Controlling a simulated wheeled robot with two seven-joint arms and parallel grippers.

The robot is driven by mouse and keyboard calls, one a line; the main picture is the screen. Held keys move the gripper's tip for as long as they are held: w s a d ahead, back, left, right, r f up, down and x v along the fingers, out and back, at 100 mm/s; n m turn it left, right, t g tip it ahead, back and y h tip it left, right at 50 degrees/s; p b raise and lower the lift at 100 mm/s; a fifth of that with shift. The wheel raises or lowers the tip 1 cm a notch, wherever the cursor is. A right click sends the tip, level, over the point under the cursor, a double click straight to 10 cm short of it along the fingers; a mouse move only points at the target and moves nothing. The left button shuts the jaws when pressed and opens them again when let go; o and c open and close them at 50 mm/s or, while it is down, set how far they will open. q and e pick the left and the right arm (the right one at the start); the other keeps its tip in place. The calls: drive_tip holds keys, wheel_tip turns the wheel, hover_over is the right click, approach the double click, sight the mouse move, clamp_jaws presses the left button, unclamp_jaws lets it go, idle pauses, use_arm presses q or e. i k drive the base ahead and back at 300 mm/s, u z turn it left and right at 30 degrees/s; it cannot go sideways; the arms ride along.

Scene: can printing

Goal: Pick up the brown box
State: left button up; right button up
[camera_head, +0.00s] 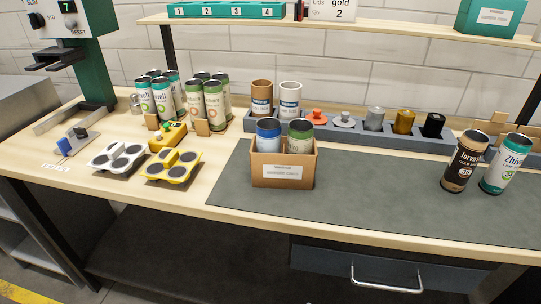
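The brown box (284,183) is an open cardboard box with a white label (282,172) on its front. Neither of my grippers shows in the head view.
The grey mat (390,190) is bare right of the box up to two cans (464,160). A grey rack (350,135) with several cans and coloured pieces stands behind. Yellow and white trays (172,166) lie left. A shelf (400,30) runs above.

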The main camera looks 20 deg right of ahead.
sight(282, 170)
drive_tip(key=u, duration=1.9)
drive_tip(key=k, duration=1.3)
drive_tip(key=z, duration=1.45)
